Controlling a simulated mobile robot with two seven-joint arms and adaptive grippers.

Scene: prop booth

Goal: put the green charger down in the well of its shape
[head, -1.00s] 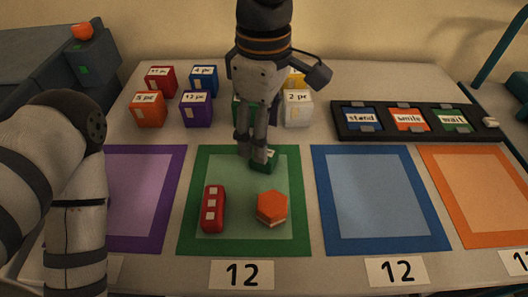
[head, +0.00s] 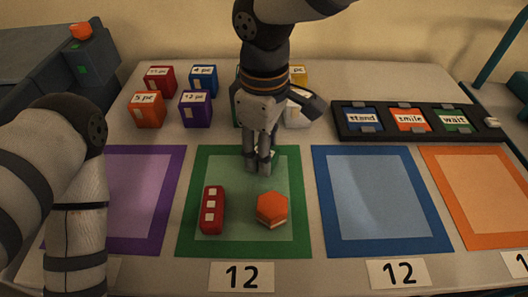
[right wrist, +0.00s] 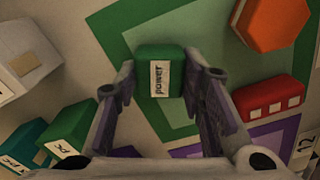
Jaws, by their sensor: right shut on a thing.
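The green charger (right wrist: 160,72), a small green block with a white "power" label, shows between the fingers of my right gripper (right wrist: 163,85) in the right wrist view. In the head view the right gripper (head: 260,168) points down over the far part of the green mat (head: 188,215) and largely hides the charger. I cannot tell whether the charger touches the mat. I cannot make out a charger-shaped well. My left arm stands at the left; its gripper is out of view.
A red block (head: 212,210) and an orange hexagonal block (head: 272,209) lie on the green mat's near half. Coloured labelled boxes, including a purple one (head: 196,109), stand behind. A black tray (head: 345,130) with word cards is at back right. The blue mat (head: 380,200) is clear.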

